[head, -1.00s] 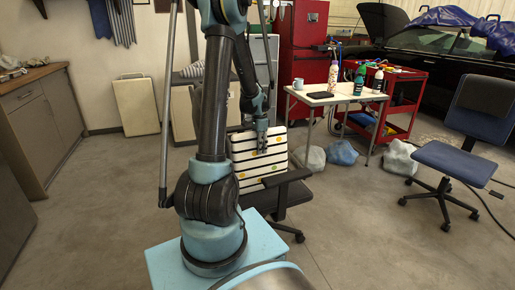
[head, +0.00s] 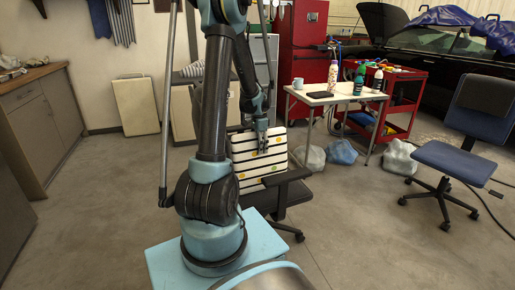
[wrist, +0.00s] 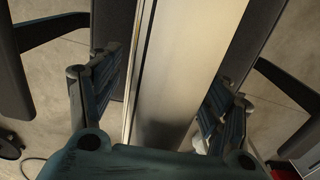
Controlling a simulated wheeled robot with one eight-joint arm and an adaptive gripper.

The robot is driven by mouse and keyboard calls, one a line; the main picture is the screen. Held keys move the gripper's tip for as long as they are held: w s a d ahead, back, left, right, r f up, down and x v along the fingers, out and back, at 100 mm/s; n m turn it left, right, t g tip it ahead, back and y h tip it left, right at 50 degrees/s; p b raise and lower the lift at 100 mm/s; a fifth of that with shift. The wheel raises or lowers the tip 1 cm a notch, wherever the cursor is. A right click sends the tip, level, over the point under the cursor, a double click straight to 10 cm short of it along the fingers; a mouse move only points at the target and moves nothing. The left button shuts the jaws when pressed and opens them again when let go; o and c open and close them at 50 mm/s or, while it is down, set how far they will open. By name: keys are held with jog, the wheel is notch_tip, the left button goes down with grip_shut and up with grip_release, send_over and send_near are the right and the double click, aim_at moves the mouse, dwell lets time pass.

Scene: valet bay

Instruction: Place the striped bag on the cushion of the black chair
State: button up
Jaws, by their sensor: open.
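The striped bag (head: 243,160), white with black stripes and coloured dots, stands upright at the black chair (head: 291,194). Its lower part is partly hidden by my arm and the chair's armrest, so I cannot tell exactly how it meets the cushion. My gripper (head: 262,146) points down at the bag's upper part. In the wrist view the fingers of my gripper (wrist: 160,100) are spread apart on either side of a pale panel (wrist: 185,70), which seems to be the bag. Gaps show beside it. Dark armrests of the chair (wrist: 45,30) show at both sides.
A small white table (head: 335,98) with bottles and a mug stands behind the chair. A blue chair (head: 460,160) is at the right, and grey and blue sacks (head: 341,152) lie on the floor. A cabinet (head: 40,120) is at the left. Floor between is open.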

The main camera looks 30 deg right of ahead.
notch_tip(320, 180, up, 12)
jog(key=shift+f, duration=0.1)
dwell(0.5)
dwell(0.4)
